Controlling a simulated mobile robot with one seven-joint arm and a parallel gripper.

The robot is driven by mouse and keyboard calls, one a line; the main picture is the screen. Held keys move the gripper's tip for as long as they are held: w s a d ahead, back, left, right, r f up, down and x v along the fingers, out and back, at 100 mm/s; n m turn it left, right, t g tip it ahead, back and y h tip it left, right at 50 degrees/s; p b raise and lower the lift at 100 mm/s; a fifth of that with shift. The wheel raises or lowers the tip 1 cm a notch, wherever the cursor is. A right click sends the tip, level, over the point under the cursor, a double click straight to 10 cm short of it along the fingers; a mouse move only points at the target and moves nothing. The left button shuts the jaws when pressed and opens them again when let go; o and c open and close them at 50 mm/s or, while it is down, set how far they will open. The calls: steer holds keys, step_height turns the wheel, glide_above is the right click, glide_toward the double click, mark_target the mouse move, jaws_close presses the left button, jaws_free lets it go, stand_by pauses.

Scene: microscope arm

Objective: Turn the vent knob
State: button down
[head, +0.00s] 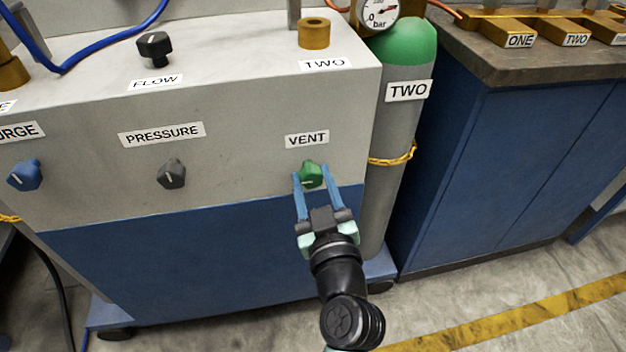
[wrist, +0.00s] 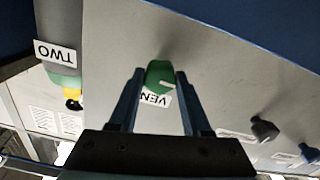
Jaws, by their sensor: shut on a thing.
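The green vent knob (head: 312,173) sits on the front panel of the grey and blue cabinet, just under the VENT label (head: 307,139). A pale line marks its face. My gripper (head: 314,176) reaches it from the front, with one blue finger on each side of the knob. The fingers are shut on it. In the wrist view the green knob (wrist: 160,74) shows between the two fingertips (wrist: 159,74), and the label (wrist: 155,100) is upside down and partly hidden by a finger.
A dark PRESSURE knob (head: 172,173) and a blue knob (head: 25,175) are on the same panel to the left. A grey cylinder (head: 402,130) with a green top stands close on the right. A blue workbench (head: 490,170) is beyond it. The floor in front is clear.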

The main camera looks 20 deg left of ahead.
steer(key=m, duration=0.4)
steer(key=shift+m, duration=0.3)
steer(key=m+p, duration=0.1)
steer(key=m, duration=0.3)
steer(key=shift+d+m, duration=0.1)
steer(key=shift+m, duration=0.2)
steer(key=m+p, duration=0.2)
steer(key=m, duration=0.2)
steer(key=shift+f+m+p, duration=0.1)
steer(key=shift+m+p, duration=0.55)
steer(key=shift+m, duration=1.45)
steer(key=shift+c, duration=1.8)
jaws_free()
steer(key=v, duration=1.3)
